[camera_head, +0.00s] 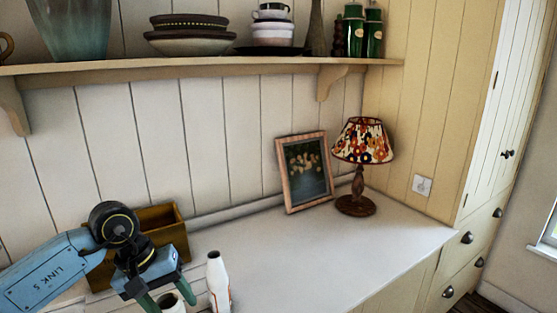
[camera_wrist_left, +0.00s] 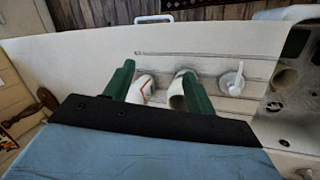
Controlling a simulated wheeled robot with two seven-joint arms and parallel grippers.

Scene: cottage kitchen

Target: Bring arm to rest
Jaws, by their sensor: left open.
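My left arm reaches in from the left in the head view. Its gripper (camera_head: 163,293) is low over the counter, with green fingers spread. In the wrist view the left gripper (camera_wrist_left: 158,85) is open, and no object is clearly held. A white cup-like vessel (camera_head: 172,304) shows by the fingertips, cut off by the frame's bottom edge; it also shows near one finger in the wrist view (camera_wrist_left: 177,92). A white bottle with red marks (camera_head: 217,281) stands just right of the gripper. Whether a finger touches either vessel I cannot tell. My right gripper is in neither view.
A wooden box (camera_head: 175,226) stands behind the gripper. A picture frame (camera_head: 306,172) and a lamp (camera_head: 362,148) stand farther right. The counter (camera_head: 325,245) before them is clear. A shelf (camera_head: 225,64) with dishes runs above. The wrist view shows a sink (camera_wrist_left: 293,125) at right.

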